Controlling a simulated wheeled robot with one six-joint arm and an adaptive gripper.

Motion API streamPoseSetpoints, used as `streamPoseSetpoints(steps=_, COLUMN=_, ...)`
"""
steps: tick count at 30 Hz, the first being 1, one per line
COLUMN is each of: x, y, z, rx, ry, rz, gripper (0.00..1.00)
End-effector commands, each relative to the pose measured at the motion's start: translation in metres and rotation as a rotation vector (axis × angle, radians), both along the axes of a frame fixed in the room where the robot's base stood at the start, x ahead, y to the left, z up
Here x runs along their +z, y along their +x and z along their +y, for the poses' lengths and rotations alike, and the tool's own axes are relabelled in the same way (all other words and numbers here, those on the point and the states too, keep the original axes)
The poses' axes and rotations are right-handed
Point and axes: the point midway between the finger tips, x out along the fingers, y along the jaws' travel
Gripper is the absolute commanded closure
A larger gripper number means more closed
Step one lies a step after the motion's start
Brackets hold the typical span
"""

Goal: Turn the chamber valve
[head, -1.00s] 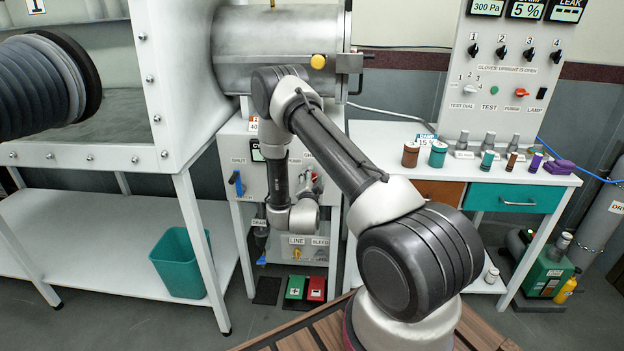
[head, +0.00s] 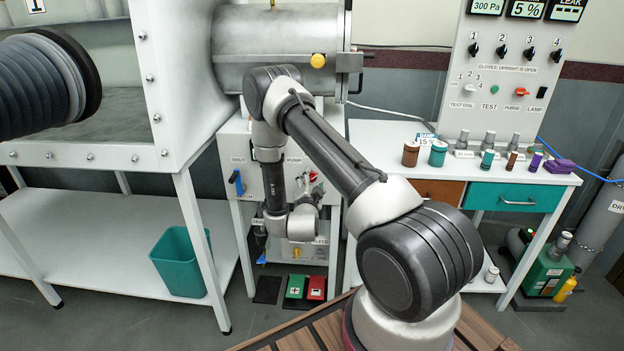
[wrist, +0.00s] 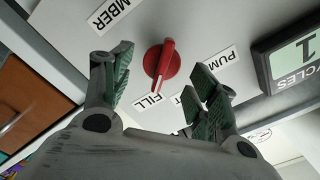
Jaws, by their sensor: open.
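The chamber valve is a red knob (wrist: 160,63) with a raised bar handle, on a pale panel in the wrist view. One end of the bar, with a pale mark, faces the "FILL" label (wrist: 148,101); "PUMP" (wrist: 223,57) lies to its right and "CHAMBER" (wrist: 112,14) at upper left. My gripper (wrist: 161,60) is open, its green-padded fingers on either side of the knob in the picture, with visible gaps and no clear contact. In the head view the red valve (head: 313,176) shows just behind my wrist, which hides most of the gripper.
A cycles display (wrist: 293,60) sits right of the valve in the wrist view. A blue-handled lever (head: 237,183) is on the panel's left side. A white bench (head: 385,135) with jars stands to the right, and the glovebox (head: 165,110) to the left.

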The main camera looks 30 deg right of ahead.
Motion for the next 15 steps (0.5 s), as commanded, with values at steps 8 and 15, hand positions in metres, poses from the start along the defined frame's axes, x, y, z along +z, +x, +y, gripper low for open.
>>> streamPoseSetpoints(steps=8, x=-0.001, y=-0.051, z=0.036, rx=0.003, ry=-0.001, rz=0.004, gripper=0.41)
streamPoseSetpoints(steps=15, x=-0.001, y=-0.073, z=0.049, rx=0.000, ry=0.000, rz=0.002, gripper=0.41)
